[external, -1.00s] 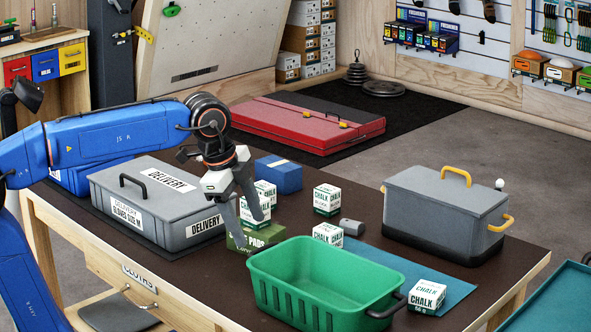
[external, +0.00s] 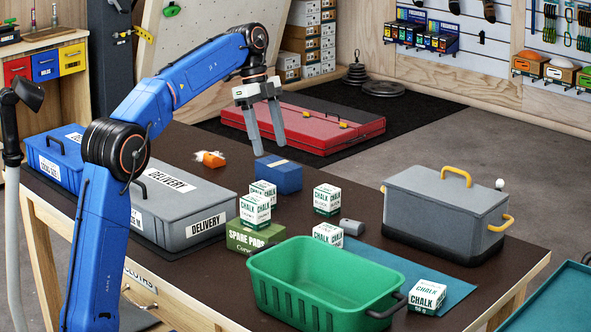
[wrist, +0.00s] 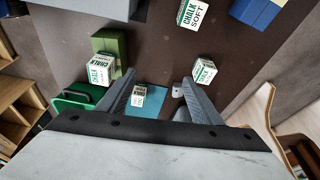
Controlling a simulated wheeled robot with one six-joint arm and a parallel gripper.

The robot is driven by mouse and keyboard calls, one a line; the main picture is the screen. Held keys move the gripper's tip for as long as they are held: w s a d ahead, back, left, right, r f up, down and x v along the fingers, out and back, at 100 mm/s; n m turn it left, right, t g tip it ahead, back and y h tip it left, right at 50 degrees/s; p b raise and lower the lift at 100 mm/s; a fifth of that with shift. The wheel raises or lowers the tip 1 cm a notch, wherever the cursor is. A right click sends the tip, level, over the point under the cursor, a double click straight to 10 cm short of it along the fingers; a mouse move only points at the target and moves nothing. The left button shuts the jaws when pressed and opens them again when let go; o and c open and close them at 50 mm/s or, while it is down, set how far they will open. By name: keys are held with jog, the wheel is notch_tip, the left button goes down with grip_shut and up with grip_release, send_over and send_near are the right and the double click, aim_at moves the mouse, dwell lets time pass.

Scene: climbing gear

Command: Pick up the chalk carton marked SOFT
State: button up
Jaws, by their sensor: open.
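The carton marked SOFT (wrist: 190,14), white with green lettering, is at the top of the wrist view, cut by the edge. By its place near the blue box, it appears to be the carton (external: 262,186) behind the stacked one in the external view, its lower part hidden. My gripper (external: 269,149) is open and empty, raised above the table's far side, fingers pointing down. In the wrist view its fingers (wrist: 160,80) are spread apart, with SOFT beyond the tips. Similar chalk cartons are a stacked one (external: 255,211), one to the right (external: 326,203) and one near the tray (external: 326,231).
The stacked carton stands on a green SPARE PADS box (external: 252,239). A blue box (external: 279,174), grey delivery case (external: 165,208), green tray (external: 322,265), grey cylinder (external: 351,226) and grey lidded bin (external: 442,215) surround the cartons. A small orange item (external: 210,159) lies behind.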

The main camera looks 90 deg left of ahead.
jog(key=m+h, duration=0.1)
send_near(261, 184)
jog(key=shift+t, duration=0.3)
jog(key=x, duration=0.6)
jog(key=shift+s+d+f, duration=0.25)
jog(key=shift+s+f, duration=0.05)
jog(key=shift+s, duration=0.05)
jog(key=shift+x, duration=2.75)
jog(key=shift+w, duration=0.1)
jog(key=c, duration=1.2)
